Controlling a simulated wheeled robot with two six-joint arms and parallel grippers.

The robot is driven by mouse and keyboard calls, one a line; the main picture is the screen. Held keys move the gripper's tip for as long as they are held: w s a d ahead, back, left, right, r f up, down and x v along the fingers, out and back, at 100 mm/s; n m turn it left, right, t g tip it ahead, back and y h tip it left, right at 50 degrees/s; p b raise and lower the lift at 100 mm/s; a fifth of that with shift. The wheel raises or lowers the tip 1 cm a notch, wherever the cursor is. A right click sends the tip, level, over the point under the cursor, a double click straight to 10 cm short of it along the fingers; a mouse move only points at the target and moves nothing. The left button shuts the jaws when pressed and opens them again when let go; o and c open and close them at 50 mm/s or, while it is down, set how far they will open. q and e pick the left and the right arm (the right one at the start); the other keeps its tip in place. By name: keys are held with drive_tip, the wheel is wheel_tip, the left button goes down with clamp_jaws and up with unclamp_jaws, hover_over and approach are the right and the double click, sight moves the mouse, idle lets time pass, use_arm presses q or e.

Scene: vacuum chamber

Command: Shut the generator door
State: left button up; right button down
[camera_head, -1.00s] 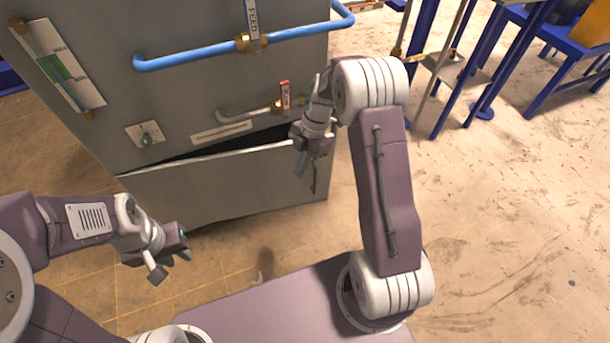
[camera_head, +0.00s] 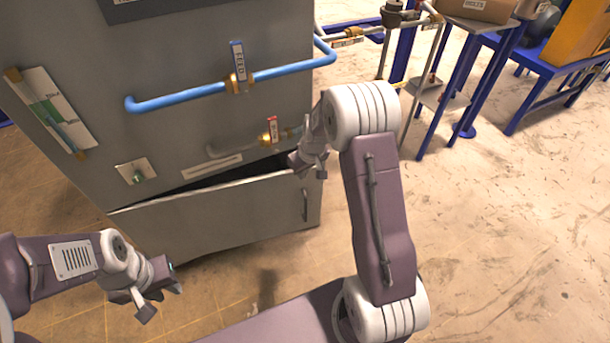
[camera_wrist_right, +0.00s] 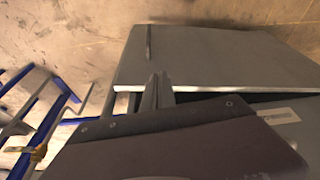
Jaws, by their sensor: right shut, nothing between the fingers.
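The generator door (camera_head: 215,220) is a grey panel low on the front of the tall grey cabinet (camera_head: 160,95). It stands slightly ajar, with a dark gap along its top edge. A bar handle (camera_head: 305,205) is near its right side. My right gripper (camera_head: 309,172) is shut and empty by the door's top right corner. In the right wrist view its fingers (camera_wrist_right: 157,92) overlap the top edge of the door (camera_wrist_right: 215,58); I cannot tell whether they touch it. My left gripper (camera_head: 160,298) hangs in front of and below the door, apart from it, with its fingers spread.
A blue pipe (camera_head: 190,97) with a valve handle (camera_head: 238,62) sticks out above the door, and a smaller grey pipe (camera_head: 232,148) with a red-labelled valve sits lower. Blue-legged tables (camera_head: 480,90) stand at the right. The floor (camera_head: 510,240) at right is clear.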

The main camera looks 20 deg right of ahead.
drive_tip(key=s+d+r+m+h, duration=0.1)
drive_tip(key=s+d+m, duration=0.1)
drive_tip(key=s+m, duration=0.1)
drive_tip(key=b, duration=0.4)
approach(307, 178)
drive_tip(key=shift+t, duration=0.4)
drive_tip(key=f, duration=0.2)
drive_tip(key=a+f, duration=0.1)
drive_tip(key=f, duration=0.2)
drive_tip(key=shift+s, duration=0.15)
drive_tip(key=shift+w+d+r, duration=0.1)
drive_tip(key=shift+w+r, duration=0.05)
drive_tip(key=shift+w, duration=0.5)
drive_tip(key=shift+r, duration=0.1)
